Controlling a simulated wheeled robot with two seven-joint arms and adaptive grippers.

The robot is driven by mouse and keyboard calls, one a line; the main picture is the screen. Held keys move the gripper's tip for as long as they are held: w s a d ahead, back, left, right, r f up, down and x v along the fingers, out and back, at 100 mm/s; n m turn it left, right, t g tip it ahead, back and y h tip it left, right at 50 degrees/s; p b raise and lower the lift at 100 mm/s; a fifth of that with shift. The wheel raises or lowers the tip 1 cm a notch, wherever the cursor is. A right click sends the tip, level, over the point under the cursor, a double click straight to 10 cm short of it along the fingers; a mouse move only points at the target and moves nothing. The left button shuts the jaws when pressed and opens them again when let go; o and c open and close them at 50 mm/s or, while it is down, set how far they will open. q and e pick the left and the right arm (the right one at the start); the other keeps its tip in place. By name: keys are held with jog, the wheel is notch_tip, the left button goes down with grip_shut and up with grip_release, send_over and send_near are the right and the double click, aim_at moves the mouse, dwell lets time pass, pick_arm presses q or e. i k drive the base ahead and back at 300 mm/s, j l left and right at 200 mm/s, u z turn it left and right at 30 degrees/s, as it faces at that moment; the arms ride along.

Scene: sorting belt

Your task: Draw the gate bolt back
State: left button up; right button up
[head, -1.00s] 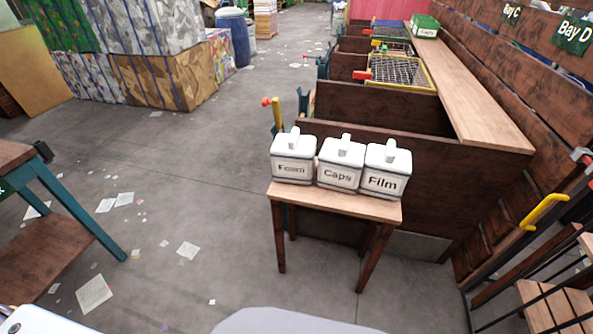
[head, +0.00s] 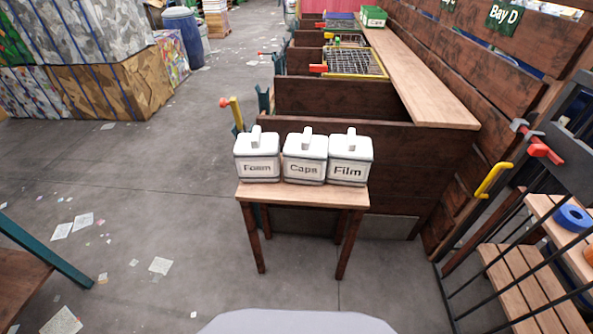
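The gate (head: 468,262) is a black barred frame at the right of the head view. A bolt with a red handle (head: 540,150) and a grey metal part (head: 522,128) sits high on the gate's edge, by the wooden wall. Neither of my grippers shows in the head view.
A small wooden table (head: 300,194) ahead carries white bins labelled Foam (head: 257,158), Caps (head: 305,158) and Film (head: 350,158). Behind it stand wooden bays (head: 420,175). Shelves with a blue roll (head: 573,218) show behind the gate. Grey floor with paper scraps lies open at the left.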

aim_at(539, 148)
jog(key=z, duration=1.55)
